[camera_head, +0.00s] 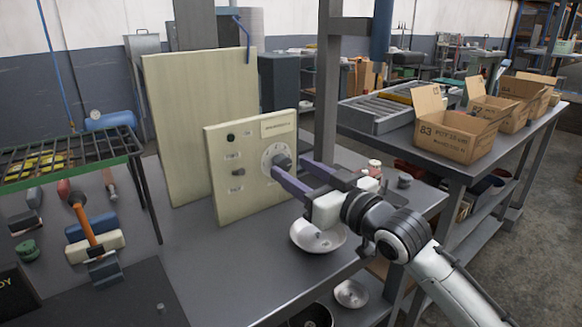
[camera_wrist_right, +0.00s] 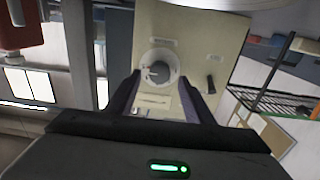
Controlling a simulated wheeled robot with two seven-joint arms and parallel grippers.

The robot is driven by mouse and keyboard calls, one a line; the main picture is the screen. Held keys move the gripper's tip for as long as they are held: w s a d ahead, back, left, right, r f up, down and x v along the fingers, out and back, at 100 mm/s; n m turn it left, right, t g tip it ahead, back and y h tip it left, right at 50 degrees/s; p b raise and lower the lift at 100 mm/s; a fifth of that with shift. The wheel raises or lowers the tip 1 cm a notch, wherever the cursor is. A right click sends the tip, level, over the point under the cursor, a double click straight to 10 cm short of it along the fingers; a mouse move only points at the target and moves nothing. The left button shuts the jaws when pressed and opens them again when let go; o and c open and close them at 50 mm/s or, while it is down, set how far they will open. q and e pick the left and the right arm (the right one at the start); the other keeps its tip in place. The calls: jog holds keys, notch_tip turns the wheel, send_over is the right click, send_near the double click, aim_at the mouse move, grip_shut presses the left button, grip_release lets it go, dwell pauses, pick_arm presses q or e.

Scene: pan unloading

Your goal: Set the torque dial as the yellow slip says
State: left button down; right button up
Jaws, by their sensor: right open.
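A cream panel (camera_head: 222,165) stands upright on the grey bench and carries the torque dial (camera_head: 267,160), a pale round scale with a dark knob. A pale yellow slip (camera_head: 278,124) is fixed above the dial; its writing is too small to read. My right gripper (camera_head: 287,167) is open in front of the dial, its purple fingers pointing at the knob. In the right wrist view the knob (camera_wrist_right: 157,70) shows between the two fingertips (camera_wrist_right: 160,82). I cannot tell whether they touch it. My left gripper is not in view.
A larger cream board (camera_head: 200,100) stands behind the panel. A metal bowl (camera_head: 318,237) sits on the bench below my right gripper. Small jars (camera_head: 374,168) stand behind it. Tools and a wire rack (camera_head: 70,155) are at left; cardboard boxes (camera_head: 455,130) are at right.

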aim_at(282, 164)
jog(key=shift+x, duration=0.85)
jog(key=shift+w+a, duration=0.1)
jog(key=shift+w, duration=0.05)
jog(key=c, duration=1)
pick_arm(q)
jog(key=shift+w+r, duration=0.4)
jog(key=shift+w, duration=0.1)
pick_arm(e)
jog(key=shift+c, duration=0.2)
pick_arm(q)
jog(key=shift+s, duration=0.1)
